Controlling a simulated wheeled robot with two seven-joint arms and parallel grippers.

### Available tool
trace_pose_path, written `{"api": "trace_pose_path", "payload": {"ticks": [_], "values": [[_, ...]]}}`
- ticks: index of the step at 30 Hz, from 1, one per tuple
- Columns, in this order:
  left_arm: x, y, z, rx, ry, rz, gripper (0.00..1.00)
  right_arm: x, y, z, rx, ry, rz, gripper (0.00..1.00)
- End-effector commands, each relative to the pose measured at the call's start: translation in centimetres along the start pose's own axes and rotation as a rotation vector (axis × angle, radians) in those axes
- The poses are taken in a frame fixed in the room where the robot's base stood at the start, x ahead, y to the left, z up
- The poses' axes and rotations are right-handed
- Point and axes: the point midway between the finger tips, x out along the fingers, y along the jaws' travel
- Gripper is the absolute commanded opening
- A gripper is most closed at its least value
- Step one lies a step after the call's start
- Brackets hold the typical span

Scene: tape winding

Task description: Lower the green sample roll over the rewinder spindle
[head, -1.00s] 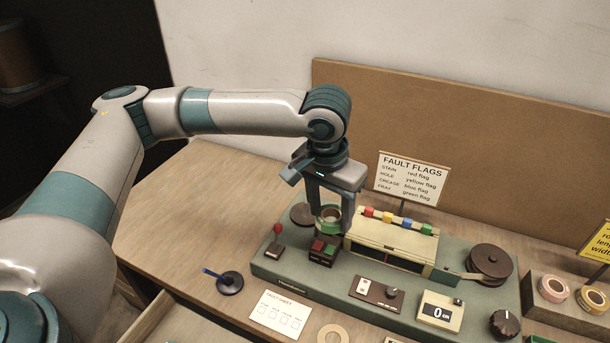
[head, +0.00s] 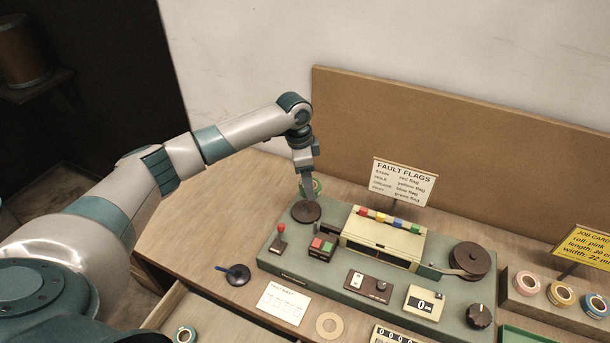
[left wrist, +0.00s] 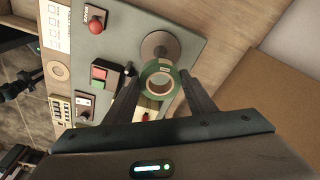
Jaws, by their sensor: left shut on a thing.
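My left gripper (head: 309,190) is shut on the green sample roll (head: 317,186), which shows as a green ring with a pale core between the two fingers in the left wrist view (left wrist: 160,83). A dark round spindle plate (head: 305,211) sits at the left end of the green machine base; it also shows in the left wrist view (left wrist: 160,47), with a small post at its middle. The roll is held above the base, apart from the plate and a little behind it in the head view. The fingers partly hide the roll there. My right gripper is not in view.
A second dark reel (head: 472,259) is at the base's right end. A red-knobbed lever (head: 280,240), red and green buttons (head: 321,246) and a cream box with coloured flags (head: 383,237) stand near the plate. More rolls (head: 560,293) sit in a rack at right.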

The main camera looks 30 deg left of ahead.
Motion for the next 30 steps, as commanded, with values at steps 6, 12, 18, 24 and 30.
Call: {"api": "trace_pose_path", "payload": {"ticks": [6, 12, 18, 24, 30], "values": [[0.7, -0.5, 1.0, 0.041, 0.001, 0.005, 0.29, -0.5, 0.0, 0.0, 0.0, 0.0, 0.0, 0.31], [0.7, -0.5, 1.0, 0.042, 0.001, 0.004, 0.29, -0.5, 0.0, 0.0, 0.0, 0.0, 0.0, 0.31], [0.8, -0.5, 1.0, 0.042, 0.001, 0.004, 0.29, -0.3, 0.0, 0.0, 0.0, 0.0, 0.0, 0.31], [1.6, -0.5, 1.1, 0.042, 0.0, 0.004, 0.29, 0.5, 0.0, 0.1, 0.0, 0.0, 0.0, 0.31], [2.7, -0.5, 1.3, 0.042, 0.0, 0.004, 0.29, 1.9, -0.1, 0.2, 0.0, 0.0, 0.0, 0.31]]}}
